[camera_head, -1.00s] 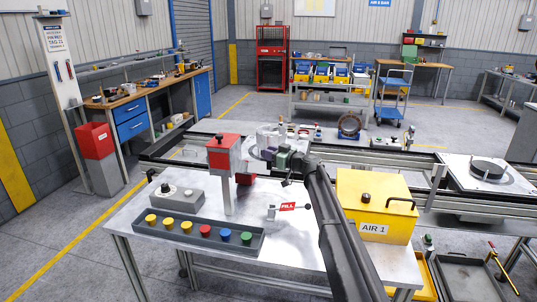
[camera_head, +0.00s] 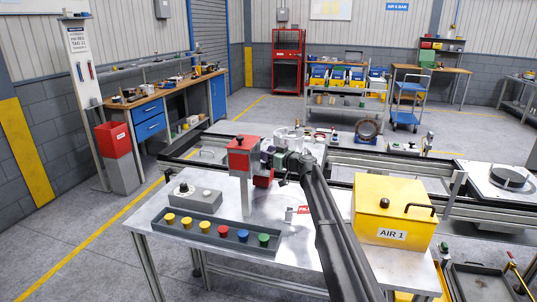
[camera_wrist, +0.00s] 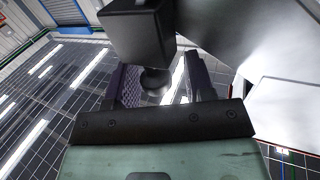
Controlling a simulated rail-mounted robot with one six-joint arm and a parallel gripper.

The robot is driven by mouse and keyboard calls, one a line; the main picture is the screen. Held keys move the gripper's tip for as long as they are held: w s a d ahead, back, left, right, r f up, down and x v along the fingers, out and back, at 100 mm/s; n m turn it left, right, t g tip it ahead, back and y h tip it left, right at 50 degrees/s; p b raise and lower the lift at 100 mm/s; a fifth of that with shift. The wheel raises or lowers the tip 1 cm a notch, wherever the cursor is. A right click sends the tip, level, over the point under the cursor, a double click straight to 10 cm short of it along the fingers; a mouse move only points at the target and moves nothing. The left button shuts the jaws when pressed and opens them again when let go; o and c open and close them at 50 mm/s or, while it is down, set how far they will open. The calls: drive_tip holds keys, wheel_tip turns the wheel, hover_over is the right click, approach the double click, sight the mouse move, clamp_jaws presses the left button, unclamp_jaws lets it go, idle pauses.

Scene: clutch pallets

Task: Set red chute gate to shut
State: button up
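The red chute (camera_head: 242,160) is a red box with a dark knob on top, standing on a grey post at the back of the metal table. A smaller red part (camera_head: 263,179) shows low at its right. My gripper (camera_head: 268,160) is close against the chute's right side; its fingertips are too small to read there. In the wrist view, my gripper's two fingers (camera_wrist: 160,88) stand apart, with a dark round knob (camera_wrist: 154,80) between them. A dark block (camera_wrist: 137,35) hangs just above the knob. I cannot tell whether the fingers touch the knob, or the gate's position.
On the metal table (camera_head: 190,243) are a tray (camera_head: 188,231) of coloured buttons, a grey control box (camera_head: 196,198) and a small red-tagged stand (camera_head: 290,215). A yellow AIR 1 box (camera_head: 393,212) stands to the right of my arm. Rails run behind.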

drive_tip(key=v, duration=1)
drive_tip(key=shift+s+d, duration=0.25)
drive_tip(key=shift+d, duration=0.1)
